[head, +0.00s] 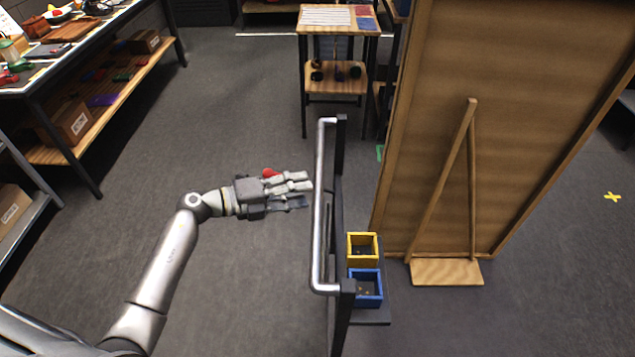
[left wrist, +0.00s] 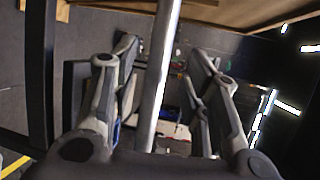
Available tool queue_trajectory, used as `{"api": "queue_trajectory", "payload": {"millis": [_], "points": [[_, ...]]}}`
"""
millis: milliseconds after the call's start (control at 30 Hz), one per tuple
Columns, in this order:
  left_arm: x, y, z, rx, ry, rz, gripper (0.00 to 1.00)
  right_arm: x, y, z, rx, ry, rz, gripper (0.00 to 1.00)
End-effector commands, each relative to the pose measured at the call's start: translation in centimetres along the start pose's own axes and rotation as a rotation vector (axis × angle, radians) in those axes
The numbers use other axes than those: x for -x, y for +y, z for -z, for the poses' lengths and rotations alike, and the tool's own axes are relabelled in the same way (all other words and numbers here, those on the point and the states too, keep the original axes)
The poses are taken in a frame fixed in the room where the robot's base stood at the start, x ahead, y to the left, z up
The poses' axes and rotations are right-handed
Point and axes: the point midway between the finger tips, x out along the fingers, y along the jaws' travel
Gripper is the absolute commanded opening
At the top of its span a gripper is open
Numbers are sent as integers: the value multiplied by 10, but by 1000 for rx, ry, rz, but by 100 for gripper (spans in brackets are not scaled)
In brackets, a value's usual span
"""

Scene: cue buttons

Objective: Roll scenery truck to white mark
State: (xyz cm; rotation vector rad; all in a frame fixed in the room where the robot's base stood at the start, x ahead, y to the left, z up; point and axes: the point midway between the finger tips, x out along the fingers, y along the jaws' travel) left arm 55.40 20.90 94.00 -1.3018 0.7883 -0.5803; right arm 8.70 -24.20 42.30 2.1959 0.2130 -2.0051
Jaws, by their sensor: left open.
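The scenery truck has a tall wooden flat (head: 520,120) with a diagonal brace, and a dark base (head: 372,318) mostly hidden below it. Its upright silver push handle (head: 319,210) stands at the truck's left end on dark posts. My left gripper (head: 302,192) is open, just left of the handle, fingers pointing at it. In the left wrist view the silver handle (left wrist: 160,75) runs between the two spread fingers (left wrist: 160,105); I cannot see contact. A white floor line (head: 268,35) shows at the back, partly hidden. My right gripper is out of view.
A yellow bin (head: 362,236) and a blue bin (head: 367,303) sit beside the handle. A small table (head: 335,78) stands behind the truck, and a loaded workbench (head: 100,60) stands at left.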

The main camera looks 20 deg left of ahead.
Motion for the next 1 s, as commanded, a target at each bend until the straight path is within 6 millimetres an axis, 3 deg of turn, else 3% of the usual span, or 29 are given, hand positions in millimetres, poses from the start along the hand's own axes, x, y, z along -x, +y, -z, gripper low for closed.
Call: {"api": "queue_trajectory", "payload": {"millis": [100, 300, 700, 1000], "points": [[-23, -3, 0, 3, 0, 5, 42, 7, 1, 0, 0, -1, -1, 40], [-49, -1, 0, 2, 0, 1, 42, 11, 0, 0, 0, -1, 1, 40], [-56, 0, 0, 1, 0, 1, 42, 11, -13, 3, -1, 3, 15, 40], [-56, 0, 0, 1, 0, 1, 4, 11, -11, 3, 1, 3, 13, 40]]}}
